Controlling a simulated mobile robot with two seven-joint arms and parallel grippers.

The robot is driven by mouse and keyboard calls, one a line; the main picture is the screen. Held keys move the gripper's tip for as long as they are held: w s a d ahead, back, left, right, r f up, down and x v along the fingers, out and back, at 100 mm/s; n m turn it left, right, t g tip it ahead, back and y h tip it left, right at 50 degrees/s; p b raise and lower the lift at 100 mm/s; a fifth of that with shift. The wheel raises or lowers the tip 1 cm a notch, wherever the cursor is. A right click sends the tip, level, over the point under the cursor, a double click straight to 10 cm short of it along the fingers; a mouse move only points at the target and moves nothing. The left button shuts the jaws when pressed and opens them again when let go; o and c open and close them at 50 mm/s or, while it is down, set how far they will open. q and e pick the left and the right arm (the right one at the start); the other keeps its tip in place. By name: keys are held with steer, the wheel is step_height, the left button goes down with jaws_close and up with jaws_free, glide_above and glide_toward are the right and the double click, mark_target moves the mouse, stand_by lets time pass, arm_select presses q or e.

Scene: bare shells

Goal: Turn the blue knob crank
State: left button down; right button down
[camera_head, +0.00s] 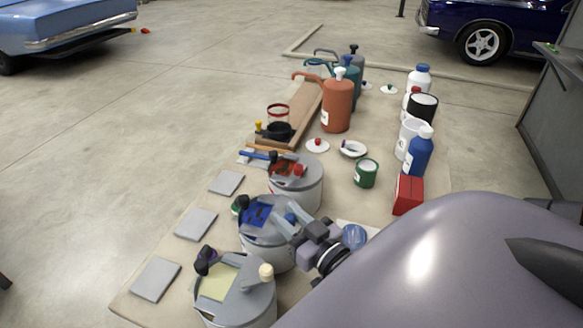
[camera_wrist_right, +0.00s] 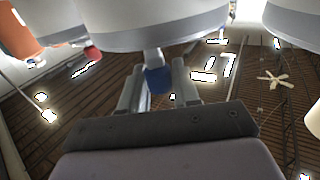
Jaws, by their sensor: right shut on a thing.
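The grey pot (camera_head: 262,253) with blue paint under its open lid is the middle one of three pots on the mat. Its blue knob (camera_head: 291,217) is at its right side. My right gripper (camera_head: 288,226) comes in from the right and is shut on this knob. In the right wrist view the blue knob (camera_wrist_right: 158,80) sits between the two fingers of my right gripper (camera_wrist_right: 158,88), below the pot's rounded edge. Part of the knob and of the crank is hidden by the fingers. My left gripper is not in view.
A pot with red paint and a red knob (camera_head: 298,170) stands behind; a pot with yellow paint and a cream knob (camera_head: 266,272) stands in front. A blue jar (camera_head: 354,236), green can (camera_head: 367,173) and red box (camera_head: 408,194) are to the right. Flat grey plates (camera_head: 190,223) lie left.

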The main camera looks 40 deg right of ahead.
mark_target(291, 223)
steer(key=shift+w+a+r+m+h, duration=0.1)
steer(key=shift+a+m+h, duration=0.1)
steer(key=shift+m+h, duration=0.45)
steer(key=c, duration=0.9)
jaws_free()
steer(key=shift+c, duration=0.2)
steer(key=shift+s+a, duration=0.1)
steer(key=shift+s, duration=0.5)
steer(key=shift+s+a+b, duration=0.15)
steer(key=shift+s+b, duration=0.05)
steer(key=shift+s, duration=0.75)
steer(key=shift+s+a+b, duration=0.15)
steer(key=shift+s+a, duration=0.05)
steer(key=shift+s, duration=0.8)
steer(key=shift+s+a+b, duration=0.15)
steer(key=shift+s+b, duration=0.05)
steer(key=shift+s, duration=0.75)
